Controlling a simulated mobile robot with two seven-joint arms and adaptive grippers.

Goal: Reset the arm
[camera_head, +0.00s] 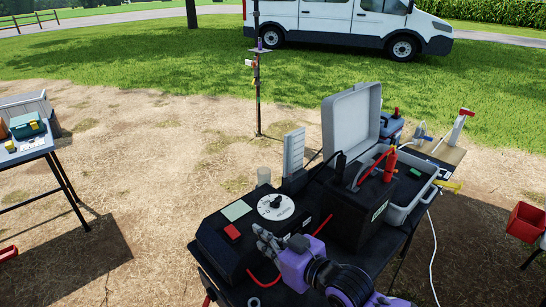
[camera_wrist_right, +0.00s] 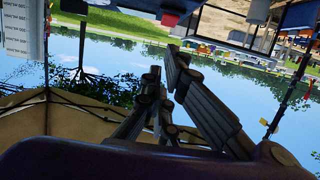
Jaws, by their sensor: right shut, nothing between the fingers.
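My right arm (camera_head: 335,275), purple and black, reaches in from the bottom right in the head view. Its grey right gripper (camera_head: 262,240) points left, over or just in front of the black control box (camera_head: 222,240) with a white dial and a red button. I cannot tell whether it touches the box. In the right wrist view the gripper fingers (camera_wrist_right: 165,75) are together with nothing held. That view is upside down, with trees and sky beyond the fingers. My left gripper is in neither view.
A black battery (camera_head: 362,207) with red and black clamps and an open grey case (camera_head: 352,125) crowd the dark table behind my arm. A clear cup (camera_head: 264,175) stands behind the control box. Another table (camera_head: 30,153) is at the far left. Bare ground lies between.

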